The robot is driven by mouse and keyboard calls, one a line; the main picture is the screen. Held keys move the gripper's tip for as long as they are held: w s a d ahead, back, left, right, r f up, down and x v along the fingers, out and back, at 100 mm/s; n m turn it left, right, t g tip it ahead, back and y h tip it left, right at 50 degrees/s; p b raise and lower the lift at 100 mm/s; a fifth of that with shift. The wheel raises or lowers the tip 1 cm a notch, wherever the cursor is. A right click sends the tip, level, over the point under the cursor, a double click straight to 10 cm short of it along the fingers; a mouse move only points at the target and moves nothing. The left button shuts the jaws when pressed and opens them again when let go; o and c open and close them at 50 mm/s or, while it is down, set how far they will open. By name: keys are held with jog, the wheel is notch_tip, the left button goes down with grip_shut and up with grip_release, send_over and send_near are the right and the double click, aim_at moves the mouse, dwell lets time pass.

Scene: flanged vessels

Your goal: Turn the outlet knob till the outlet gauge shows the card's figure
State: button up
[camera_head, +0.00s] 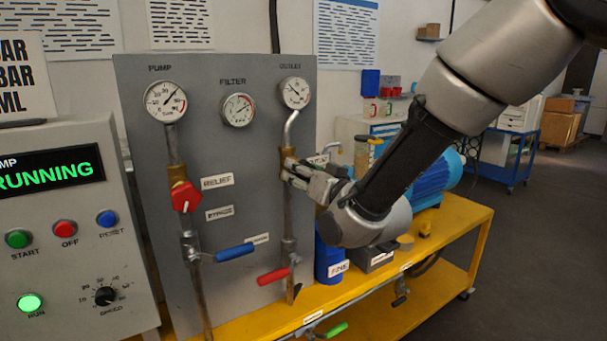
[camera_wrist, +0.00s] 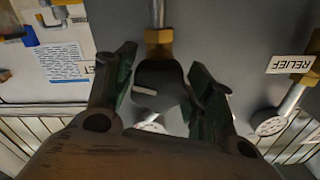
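The outlet knob (camera_wrist: 158,86) is black with a white pointer line and sits below a brass fitting in the wrist view. My gripper (camera_wrist: 163,72) has one finger on each side of it; whether the fingers press on it I cannot tell. In the head view my gripper (camera_head: 296,172) is at the outlet pipe and hides the knob. The outlet gauge (camera_head: 294,93) is above; its needle seems to point up and left, but its figures are too small to read. A white card (camera_head: 24,80) at the left edge is cut off, showing only "AR", "BAR" and "ML".
The panel (camera_head: 240,150) also carries the pump gauge (camera_head: 165,101), filter gauge (camera_head: 238,110), red relief knob (camera_head: 185,197), blue lever (camera_head: 234,252) and red lever (camera_head: 273,276). The pump box display (camera_head: 50,170) reads RUNNING. A blue motor (camera_head: 432,180) stands on the yellow bench (camera_head: 455,222).

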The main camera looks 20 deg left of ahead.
jog(key=c, duration=0.4)
jog(key=shift+m, duration=1.6)
jog(key=o, duration=1)
jog(key=shift+o, duration=0.2)
jog(key=shift+s, duration=0.15)
jog(key=v, duration=1.2)
